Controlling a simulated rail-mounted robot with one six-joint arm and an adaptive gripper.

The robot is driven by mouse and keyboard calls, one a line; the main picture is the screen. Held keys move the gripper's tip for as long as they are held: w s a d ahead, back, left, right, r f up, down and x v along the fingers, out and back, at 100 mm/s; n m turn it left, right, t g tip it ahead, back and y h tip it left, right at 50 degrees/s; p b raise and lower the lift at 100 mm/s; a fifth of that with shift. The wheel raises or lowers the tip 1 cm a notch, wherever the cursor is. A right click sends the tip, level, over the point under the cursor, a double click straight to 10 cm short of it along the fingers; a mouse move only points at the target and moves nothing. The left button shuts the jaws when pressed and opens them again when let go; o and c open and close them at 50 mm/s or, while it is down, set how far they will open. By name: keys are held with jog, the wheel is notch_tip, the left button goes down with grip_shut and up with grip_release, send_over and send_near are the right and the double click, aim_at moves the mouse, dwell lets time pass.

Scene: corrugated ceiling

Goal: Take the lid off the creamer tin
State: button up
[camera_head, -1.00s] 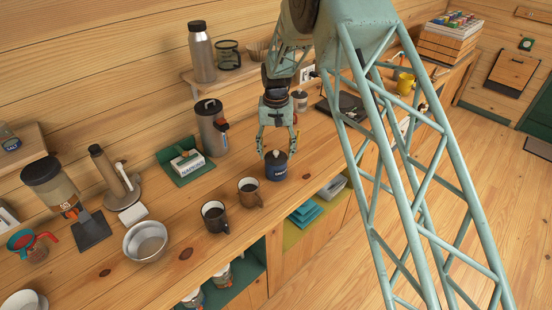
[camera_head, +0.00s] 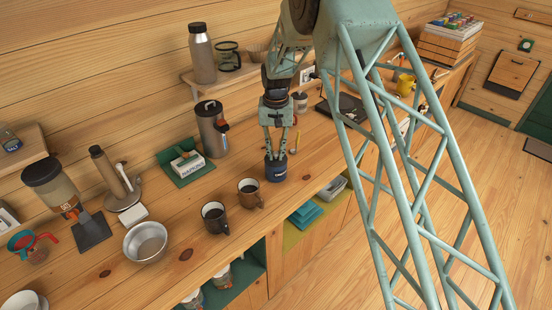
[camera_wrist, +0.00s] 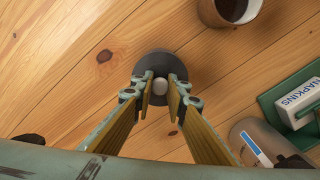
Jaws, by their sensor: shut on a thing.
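The creamer tin (camera_head: 276,173) is a small dark blue round tin with pale lettering, upright on the wooden counter. The lid sits on the tin, with no gap that I can see.
A brown mug (camera_head: 250,194) and a black mug (camera_head: 214,217) stand left of the tin. A napkin holder (camera_head: 187,165) and a tall grey canister (camera_head: 212,130) stand behind to the left. The counter's front edge is close, with open shelves below.

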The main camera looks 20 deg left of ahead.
aim_at(276, 154)
jog(key=shift+s+d+f, duration=0.1)
jog(key=shift+s+f, duration=0.1)
jog(key=shift+f, duration=0.05)
jog(key=shift+w+r+b, duration=0.15)
jog(key=shift+r+b, duration=0.15)
jog(key=shift+r, duration=1.5)
jog(key=s+r+b, duration=0.1)
jog(key=s+b, duration=0.1)
jog(key=s, duration=1.4)
jog(key=shift+r, duration=0.3)
jog(key=shift+w, duration=0.1)
